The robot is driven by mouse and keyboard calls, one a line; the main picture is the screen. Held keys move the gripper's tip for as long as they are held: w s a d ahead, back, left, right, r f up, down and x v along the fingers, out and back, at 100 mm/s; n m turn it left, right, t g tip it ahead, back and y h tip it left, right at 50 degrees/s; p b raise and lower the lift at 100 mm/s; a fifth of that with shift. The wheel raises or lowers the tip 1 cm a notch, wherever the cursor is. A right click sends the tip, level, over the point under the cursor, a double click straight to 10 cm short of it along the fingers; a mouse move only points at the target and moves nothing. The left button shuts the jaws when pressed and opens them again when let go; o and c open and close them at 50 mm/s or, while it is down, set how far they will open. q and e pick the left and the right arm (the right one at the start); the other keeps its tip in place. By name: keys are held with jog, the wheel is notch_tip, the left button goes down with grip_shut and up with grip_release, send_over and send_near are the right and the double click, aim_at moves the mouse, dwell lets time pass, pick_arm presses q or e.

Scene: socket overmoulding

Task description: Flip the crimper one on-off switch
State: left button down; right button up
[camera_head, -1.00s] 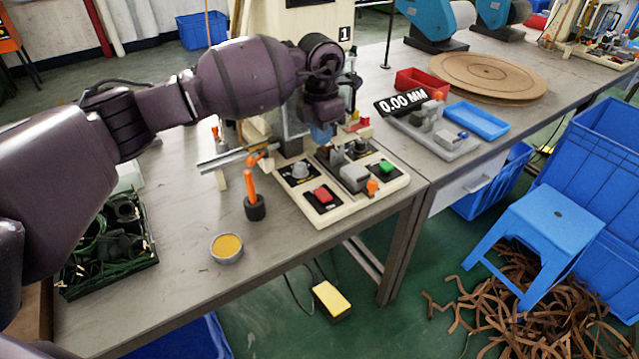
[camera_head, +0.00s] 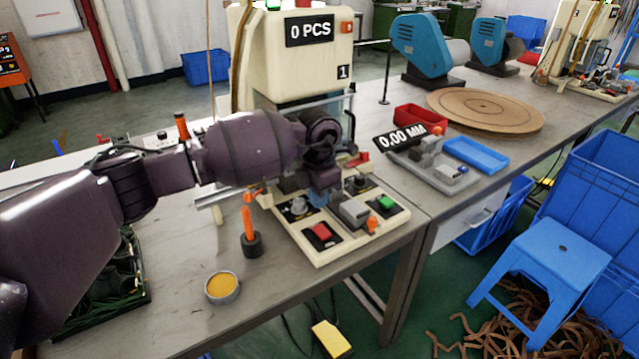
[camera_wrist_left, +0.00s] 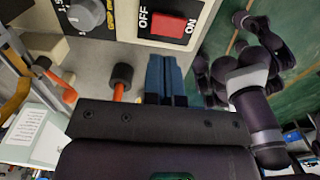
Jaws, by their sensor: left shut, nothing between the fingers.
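Crimper one (camera_head: 277,62) is a cream machine marked 1 with a "0 PCS" display. Its on-off switch (camera_head: 320,231) is a red rocker on a black plate at the front of the cream control panel. In the left wrist view, the red switch (camera_wrist_left: 168,24) lies between OFF and ON lettering. My left gripper (camera_head: 318,197) is above the panel, behind the switch in the head view. In the left wrist view, its blue fingers (camera_wrist_left: 165,72) are together and empty, below the switch in the picture; I cannot tell the gap. My right gripper cannot be made out.
The panel also has a grey knob (camera_head: 298,206) and a green button (camera_head: 385,202). An orange-handled tool in a black holder (camera_head: 251,243) and a tin of yellow paste (camera_head: 222,287) stand left of it.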

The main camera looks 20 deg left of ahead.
aim_at(322, 233)
pick_arm(q)
notch_tip(322, 233, down, 6)
jog(key=shift+r+b, duration=0.15)
jog(key=shift+b, duration=0.3)
jog(key=shift+f, duration=0.7)
pick_arm(e)
jog(key=shift+w+d+f, duration=0.25)
jog(key=shift+f, duration=0.1)
jog(key=shift+s+f, duration=0.1)
jog(key=shift+s, duration=0.05)
pick_arm(q)
jog(key=shift+a+f+g+h+b, duration=0.1)
jog(key=shift+f+g+h+b, duration=0.2)
pick_arm(e)
jog(key=shift+s+a+f, duration=0.1)
jog(key=shift+s+f, duration=0.1)
jog(key=shift+f, duration=0.1)
pick_arm(q)
jog(key=shift+s+d+r+p, duration=0.25)
jog(key=shift+s+d+p, duration=0.25)
jog(key=shift+d, duration=0.15)
pick_arm(e)
jog(key=shift+w+r, duration=0.5)
jog(key=shift+r, duration=0.3)
